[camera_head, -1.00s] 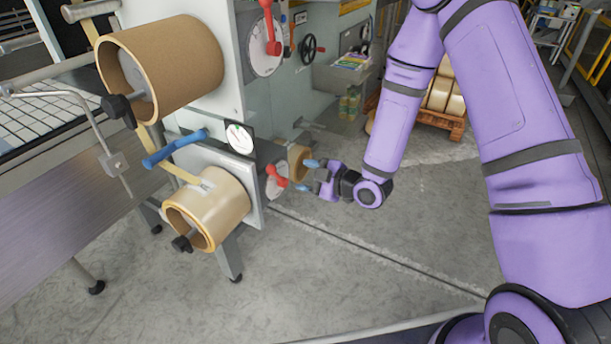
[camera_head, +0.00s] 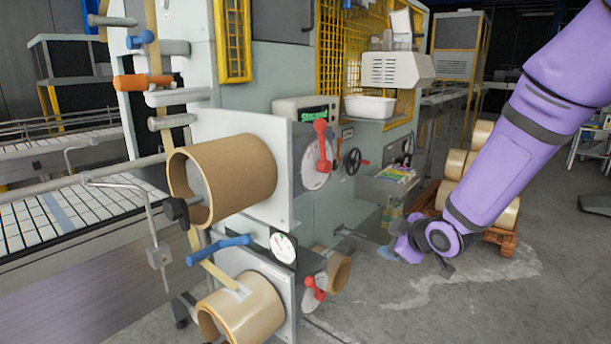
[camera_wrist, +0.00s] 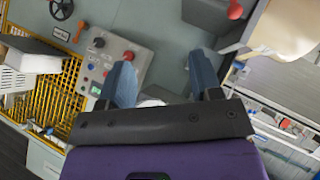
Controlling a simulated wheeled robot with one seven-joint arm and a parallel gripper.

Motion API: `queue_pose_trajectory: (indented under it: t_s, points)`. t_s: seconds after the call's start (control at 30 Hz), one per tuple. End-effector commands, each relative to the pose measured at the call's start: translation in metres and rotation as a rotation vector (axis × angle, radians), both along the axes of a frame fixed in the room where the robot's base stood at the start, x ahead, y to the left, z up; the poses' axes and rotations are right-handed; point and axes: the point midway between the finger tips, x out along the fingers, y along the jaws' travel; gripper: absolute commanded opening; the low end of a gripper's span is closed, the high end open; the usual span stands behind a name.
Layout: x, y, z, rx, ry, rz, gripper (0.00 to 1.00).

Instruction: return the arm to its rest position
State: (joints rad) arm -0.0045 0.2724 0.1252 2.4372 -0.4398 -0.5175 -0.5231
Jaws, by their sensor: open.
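My purple arm (camera_head: 520,150) reaches down from the upper right in the head view. My gripper (camera_head: 390,252) is at its lower end, low in front of the machine, and partly hidden by its own wrist. In the wrist view my gripper (camera_wrist: 165,85) shows two blue fingers apart with nothing held between them. A control panel with buttons (camera_wrist: 115,60) lies beyond the left finger in that view.
The case packer carries a large brown tape roll (camera_head: 240,175) and a lower tan roll (camera_head: 245,312). Red levers (camera_head: 322,147) stick out from it. A pallet (camera_head: 495,238) with several rolls stands behind my arm. Open concrete floor (camera_head: 450,310) lies in front.

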Motion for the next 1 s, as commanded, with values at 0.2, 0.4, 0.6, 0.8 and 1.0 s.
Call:
queue_pose_trajectory:
  t_s: [0.2, 0.4, 0.6, 0.8, 1.0]
  points:
    - [-0.027, -0.035, 0.056, -0.009, 0.077, -0.195, 0.59]
    - [-0.067, -0.063, 0.099, 0.02, 0.158, -0.378, 0.59]
    - [-0.118, -0.084, 0.136, 0.081, 0.242, -0.554, 0.59]
    - [-0.177, -0.097, 0.163, 0.169, 0.335, -0.713, 0.59]
    - [-0.241, -0.102, 0.182, 0.27, 0.437, -0.845, 0.59]
